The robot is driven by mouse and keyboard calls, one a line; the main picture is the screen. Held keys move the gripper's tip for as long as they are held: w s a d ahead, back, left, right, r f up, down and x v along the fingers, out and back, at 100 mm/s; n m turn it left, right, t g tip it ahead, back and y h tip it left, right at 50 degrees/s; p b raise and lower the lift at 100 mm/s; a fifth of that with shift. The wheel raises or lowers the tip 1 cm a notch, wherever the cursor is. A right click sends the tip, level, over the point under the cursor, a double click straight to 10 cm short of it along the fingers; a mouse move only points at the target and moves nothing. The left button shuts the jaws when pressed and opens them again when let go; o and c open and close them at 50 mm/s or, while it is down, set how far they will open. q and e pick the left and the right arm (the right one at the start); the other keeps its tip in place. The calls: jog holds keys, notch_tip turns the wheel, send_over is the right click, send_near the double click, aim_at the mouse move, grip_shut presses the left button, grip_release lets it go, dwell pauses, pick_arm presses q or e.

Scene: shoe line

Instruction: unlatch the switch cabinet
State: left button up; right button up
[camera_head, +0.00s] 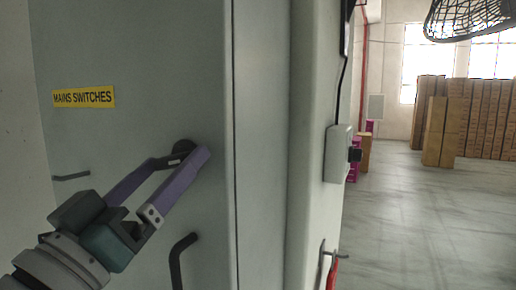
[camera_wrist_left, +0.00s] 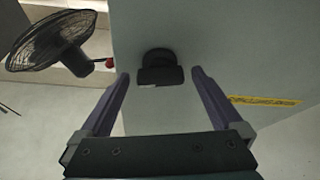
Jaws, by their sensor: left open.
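The switch cabinet (camera_head: 130,60) is a grey-green metal box with a yellow "MAINS SWITCHES" label (camera_head: 83,97) on its door. A round black latch knob (camera_head: 183,147) sits near the door's right edge, partly hidden by my gripper. My left gripper (camera_head: 192,156) is open, its two purple fingers reaching toward the knob. In the left wrist view the black knob (camera_wrist_left: 160,70) lies ahead, between the lines of the two fingertips, and the gripper (camera_wrist_left: 160,74) looks empty. Whether a finger touches the knob I cannot tell. My right gripper is not in view.
A black bar handle (camera_head: 180,262) is below the knob, and a small dark hook (camera_head: 72,177) is at the left. A grey box (camera_head: 338,154) is on the wall edge to the right. Stacked cartons (camera_head: 480,118) stand far back beyond open floor. A black fan (camera_wrist_left: 55,42) shows in the wrist view.

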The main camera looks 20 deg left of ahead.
pick_arm(q)
jog(key=shift+w, duration=0.15)
jog(key=c, duration=1.3)
jog(key=m+h+b, duration=0.1)
jog(key=m, duration=0.1)
jog(key=shift+f+m+h, duration=0.1)
jog(key=shift+m+h, duration=0.2)
jog(key=shift+m, duration=0.1)
jog(key=shift+a+m+h, duration=0.1)
jog(key=shift+m+h, duration=0.5)
jog(key=shift+m, duration=0.5)
jog(key=o, duration=1.3)
